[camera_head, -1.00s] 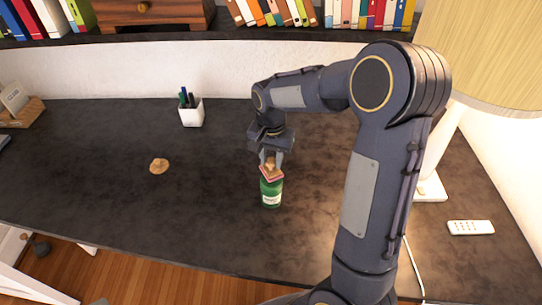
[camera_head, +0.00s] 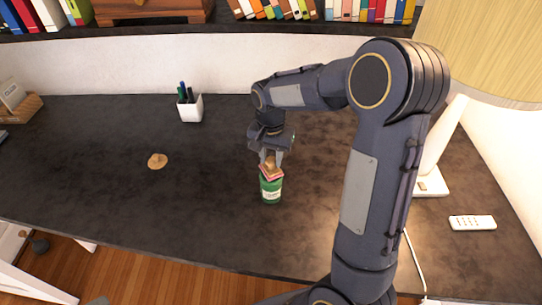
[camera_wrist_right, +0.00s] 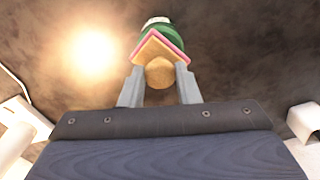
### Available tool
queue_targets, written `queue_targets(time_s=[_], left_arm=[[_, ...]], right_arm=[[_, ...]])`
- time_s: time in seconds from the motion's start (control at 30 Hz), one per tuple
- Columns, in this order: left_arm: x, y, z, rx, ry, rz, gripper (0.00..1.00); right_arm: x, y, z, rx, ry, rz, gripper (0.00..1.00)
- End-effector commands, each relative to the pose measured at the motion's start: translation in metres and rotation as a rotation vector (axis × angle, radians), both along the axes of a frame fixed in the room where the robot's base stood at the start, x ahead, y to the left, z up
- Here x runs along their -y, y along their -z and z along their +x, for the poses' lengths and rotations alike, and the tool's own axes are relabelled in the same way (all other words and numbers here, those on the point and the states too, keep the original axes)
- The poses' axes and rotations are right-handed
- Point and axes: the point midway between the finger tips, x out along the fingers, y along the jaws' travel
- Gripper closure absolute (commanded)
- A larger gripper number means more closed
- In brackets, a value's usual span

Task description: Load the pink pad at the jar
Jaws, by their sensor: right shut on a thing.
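The green jar (camera_head: 271,189) with a pale label stands upright on the dark desk, below my right gripper. The pink pad (camera_head: 271,174) is a small square with a pink edge and a tan top with a round wooden knob. My right gripper (camera_head: 271,158) is shut on the knob and holds the pad tilted at the top of the jar. In the right wrist view the pad (camera_wrist_right: 155,48) overlaps the jar (camera_wrist_right: 165,38) between the fingertips (camera_wrist_right: 159,78). I cannot tell whether pad and jar touch. My left gripper is out of view.
A round wooden piece (camera_head: 157,161) lies left on the desk (camera_head: 90,165). A white pen cup (camera_head: 190,107) stands at the back. A lamp (camera_head: 432,183) and a white remote (camera_head: 472,223) are at the right. The desk around the jar is clear.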

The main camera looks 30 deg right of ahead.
Motion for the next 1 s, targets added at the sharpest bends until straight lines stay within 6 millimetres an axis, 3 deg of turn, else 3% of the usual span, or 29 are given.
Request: queue_targets(time_s=[1.0], left_arm=[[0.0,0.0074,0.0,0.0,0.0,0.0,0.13]], right_arm=[[0.0,0.0102,-0.0001,0.0,0.0,0.0,0.89]])
